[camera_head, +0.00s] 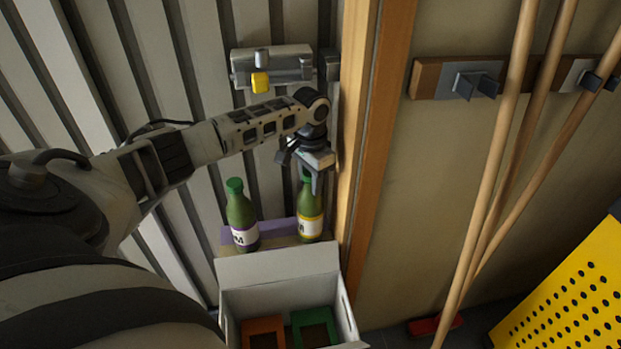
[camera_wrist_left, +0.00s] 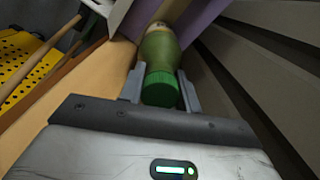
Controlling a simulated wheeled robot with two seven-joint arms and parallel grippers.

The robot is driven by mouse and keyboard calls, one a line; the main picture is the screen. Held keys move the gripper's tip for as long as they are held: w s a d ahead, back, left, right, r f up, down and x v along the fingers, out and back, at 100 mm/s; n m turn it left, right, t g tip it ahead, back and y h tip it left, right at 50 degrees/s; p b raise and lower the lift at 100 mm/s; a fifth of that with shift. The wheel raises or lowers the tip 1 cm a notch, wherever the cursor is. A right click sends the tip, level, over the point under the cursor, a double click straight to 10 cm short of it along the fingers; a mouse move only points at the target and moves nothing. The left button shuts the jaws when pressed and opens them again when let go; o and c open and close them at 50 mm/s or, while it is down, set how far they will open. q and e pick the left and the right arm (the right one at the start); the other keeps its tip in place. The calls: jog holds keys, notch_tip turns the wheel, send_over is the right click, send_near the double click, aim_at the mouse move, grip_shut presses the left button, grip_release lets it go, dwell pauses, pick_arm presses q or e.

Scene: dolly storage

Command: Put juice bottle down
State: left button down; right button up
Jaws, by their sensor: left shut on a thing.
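My left gripper (camera_head: 316,178) reaches in from the left and points down. It is shut on the neck of a green juice bottle with a yellow-banded label (camera_head: 310,215). In the left wrist view, the bottle's green cap (camera_wrist_left: 160,88) sits between the two fingers (camera_wrist_left: 160,90). This bottle is upright at the right end of a purple-topped ledge (camera_head: 278,229); I cannot tell whether its base touches it. A second green bottle with a purple-banded label (camera_head: 240,212) stands to its left, apart from the gripper. My right gripper is not in view.
A white open box (camera_head: 279,264) with an orange carton (camera_head: 264,333) and a green carton (camera_head: 314,326) is in front of the ledge. A wooden post (camera_head: 366,130) rises close right of the gripper. Long wooden handles (camera_head: 497,150) and a yellow perforated panel (camera_head: 570,290) are farther right.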

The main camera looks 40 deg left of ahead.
pick_arm(q)
jog(key=c, duration=1)
grip_release()
jog(key=shift+f, duration=0.1)
notch_tip(320, 180, up, 8)
jog(key=shift+f, duration=0.1)
